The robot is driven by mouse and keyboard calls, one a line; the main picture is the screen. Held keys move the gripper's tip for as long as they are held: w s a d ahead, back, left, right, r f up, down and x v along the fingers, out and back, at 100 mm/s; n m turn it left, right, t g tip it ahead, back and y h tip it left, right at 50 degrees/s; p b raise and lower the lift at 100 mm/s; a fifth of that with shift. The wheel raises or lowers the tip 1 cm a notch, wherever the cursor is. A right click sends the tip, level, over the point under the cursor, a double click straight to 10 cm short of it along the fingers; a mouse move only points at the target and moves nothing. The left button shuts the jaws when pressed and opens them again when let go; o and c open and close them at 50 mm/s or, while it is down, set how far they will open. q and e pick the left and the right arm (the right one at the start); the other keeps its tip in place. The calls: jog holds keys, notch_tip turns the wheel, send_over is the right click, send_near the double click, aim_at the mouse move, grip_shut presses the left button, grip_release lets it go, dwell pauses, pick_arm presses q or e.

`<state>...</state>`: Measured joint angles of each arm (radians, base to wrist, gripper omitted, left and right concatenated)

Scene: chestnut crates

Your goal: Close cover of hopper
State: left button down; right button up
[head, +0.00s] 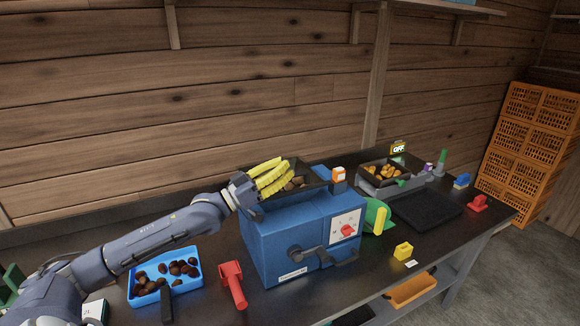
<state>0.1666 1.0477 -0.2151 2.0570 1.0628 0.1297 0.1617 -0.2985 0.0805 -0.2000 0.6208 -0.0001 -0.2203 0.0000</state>
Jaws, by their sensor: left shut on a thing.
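The blue machine (275,240) stands on the dark table with a dark open-topped hopper (318,187) on it. Brown chestnuts (297,183) show inside, so the hopper is not covered. My left gripper (277,176) reaches in from the left over the hopper, with its yellow fingers shut at the hopper's left and back side. The fingers hide what they grip; it seems to be the cover, but its outline is not clear. My right gripper is not in view.
A blue tray of chestnuts (190,268) and a red-handled tool (233,284) lie in front left. A crank (330,254) sticks out of the machine's front. A yellow block (403,250), black tray (427,209) and scale with chestnuts (384,174) are right. Orange crates (530,140) stand beyond.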

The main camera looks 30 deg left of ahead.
pick_arm(q)
jog(key=shift+d+f, duration=0.2)
jog(key=shift+f, duration=0.45)
jog(key=shift+r, duration=0.45)
jog(key=shift+s+r, duration=0.2)
jog(key=shift+r, duration=0.7)
jog(key=shift+v, duration=0.9)
jog(key=a+v, duration=0.1)
jog(key=v, duration=0.8)
jog(key=shift+a, duration=0.35)
jog(key=shift+r, duration=0.1)
